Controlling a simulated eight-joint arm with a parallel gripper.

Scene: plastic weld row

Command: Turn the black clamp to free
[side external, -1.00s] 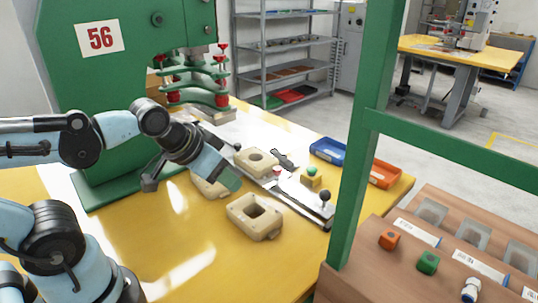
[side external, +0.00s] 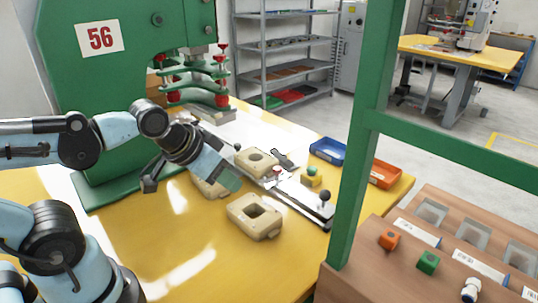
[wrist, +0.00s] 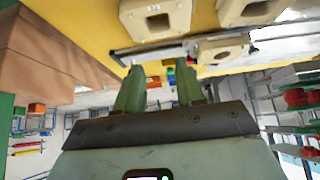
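The black clamp (side external: 282,158) is a small dark lever at the far side of the metal rail fixture (side external: 300,198), just right of a cream block with a hole (side external: 256,161). My gripper (side external: 232,178) hangs over the near side of the fixture, left of the clamp and apart from it. In the wrist view my two green fingers (wrist: 160,85) stand apart with nothing held between them. The clamp cannot be made out clearly in the wrist view.
Another cream block (side external: 256,217) lies on the yellow table, and one is partly hidden under my gripper. A yellow block with a green knob (side external: 312,175) and a black ball knob (side external: 325,196) are nearby. Blue (side external: 328,151) and orange (side external: 385,173) trays and a green post (side external: 366,130) stand right.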

